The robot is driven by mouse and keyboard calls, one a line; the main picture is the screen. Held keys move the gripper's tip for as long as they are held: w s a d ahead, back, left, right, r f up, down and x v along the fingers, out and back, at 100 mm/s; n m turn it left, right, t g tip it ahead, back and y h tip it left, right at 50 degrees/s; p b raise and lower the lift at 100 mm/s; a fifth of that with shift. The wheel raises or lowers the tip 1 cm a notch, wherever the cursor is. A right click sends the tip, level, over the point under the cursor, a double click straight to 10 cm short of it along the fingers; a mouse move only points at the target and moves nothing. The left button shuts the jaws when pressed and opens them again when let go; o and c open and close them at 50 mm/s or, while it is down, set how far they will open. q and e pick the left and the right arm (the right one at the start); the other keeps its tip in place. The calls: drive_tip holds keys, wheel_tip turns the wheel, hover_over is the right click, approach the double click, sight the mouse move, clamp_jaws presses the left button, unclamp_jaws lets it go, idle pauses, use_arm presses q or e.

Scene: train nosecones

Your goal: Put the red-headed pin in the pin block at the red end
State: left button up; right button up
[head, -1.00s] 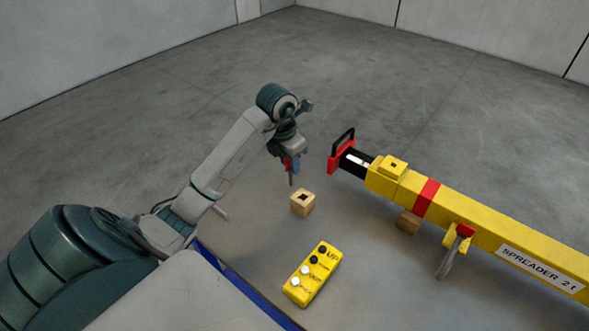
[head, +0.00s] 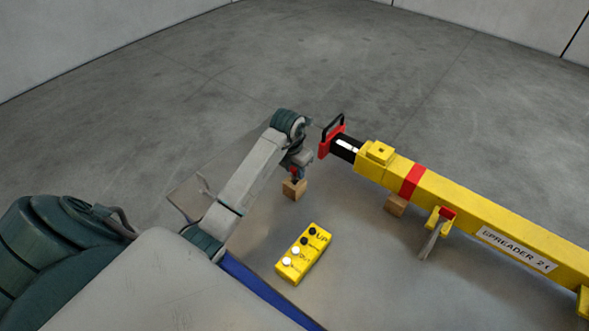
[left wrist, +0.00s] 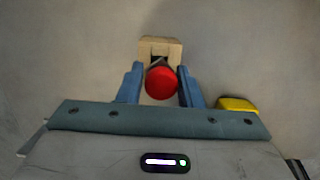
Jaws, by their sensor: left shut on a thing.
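My left gripper (head: 295,174) is shut on the red-headed pin. In the left wrist view its round red head (left wrist: 161,82) sits between the two blue fingers. Under the gripper stands a small wooden block (head: 294,190) with a dark square hole, also seen in the left wrist view (left wrist: 174,46). The pin's lower end is hidden, so I cannot tell whether it is inside the hole. A yellow block (head: 380,150) with a small dark hole sits on the yellow spreader beam (head: 460,216), near its red end plate (head: 324,146). My right gripper is not in view.
A yellow control box (head: 304,254) with several buttons lies in front of the wooden block. Another wooden block (head: 396,204) is under the beam. A bracket with a red top (head: 446,213) and grey lever is on the beam's near side. The tabletop between is clear.

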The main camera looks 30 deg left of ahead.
use_arm(q)
drive_tip(key=shift+f, duration=0.65)
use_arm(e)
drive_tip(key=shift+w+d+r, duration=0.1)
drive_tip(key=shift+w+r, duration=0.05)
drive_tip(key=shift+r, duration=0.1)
use_arm(q)
drive_tip(key=shift+f, duration=0.1)
drive_tip(key=shift+f, duration=0.3)
drive_tip(key=o, duration=1)
drive_tip(key=shift+r, duration=0.1)
drive_tip(key=shift+o, duration=0.8)
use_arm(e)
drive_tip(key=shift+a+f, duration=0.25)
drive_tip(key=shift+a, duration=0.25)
use_arm(q)
drive_tip(key=shift+r, duration=0.1)
